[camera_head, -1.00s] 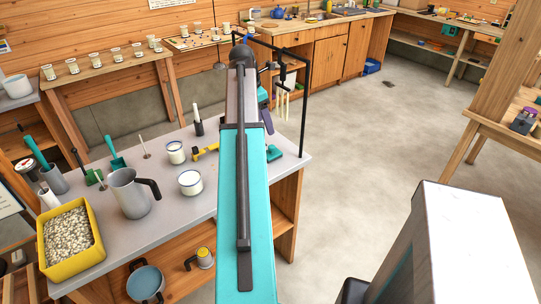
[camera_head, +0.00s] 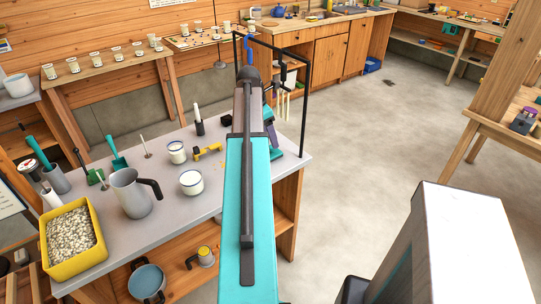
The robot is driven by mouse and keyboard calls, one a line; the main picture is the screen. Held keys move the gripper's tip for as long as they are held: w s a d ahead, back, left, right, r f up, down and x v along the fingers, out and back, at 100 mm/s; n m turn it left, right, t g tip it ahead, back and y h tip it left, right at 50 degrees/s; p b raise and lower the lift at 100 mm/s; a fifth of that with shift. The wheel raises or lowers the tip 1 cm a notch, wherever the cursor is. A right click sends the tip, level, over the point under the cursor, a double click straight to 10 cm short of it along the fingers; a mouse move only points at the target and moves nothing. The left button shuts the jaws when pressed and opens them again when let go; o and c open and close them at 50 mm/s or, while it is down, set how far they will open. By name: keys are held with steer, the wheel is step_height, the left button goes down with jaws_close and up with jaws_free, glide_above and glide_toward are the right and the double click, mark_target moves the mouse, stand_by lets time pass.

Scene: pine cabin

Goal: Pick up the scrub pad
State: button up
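I cannot make out a scrub pad in this view. My gripper is not clearly visible; my own raised arm runs up the middle of the picture and covers part of the workbench (camera_head: 120,218). Some dark and teal parts show just right of the arm over the bench's right end, but I cannot tell whether they include the gripper. A small black block (camera_head: 226,120) shows on the bench at the arm's left edge.
Floor (camera_head: 400,125) is clear to the right.

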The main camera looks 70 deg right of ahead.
mark_target(272, 152)
steer(key=shift+x, duration=0.9)
steer(key=shift+w+p+x, duration=0.15)
steer(key=shift+p+x, duration=0.35)
steer(key=shift+x, duration=0.8)
steer(key=shift+w+p+x, duration=0.1)
steer(key=shift+p+x, duration=0.35)
steer(key=shift+x, duration=0.85)
steer(key=c, duration=1.2)
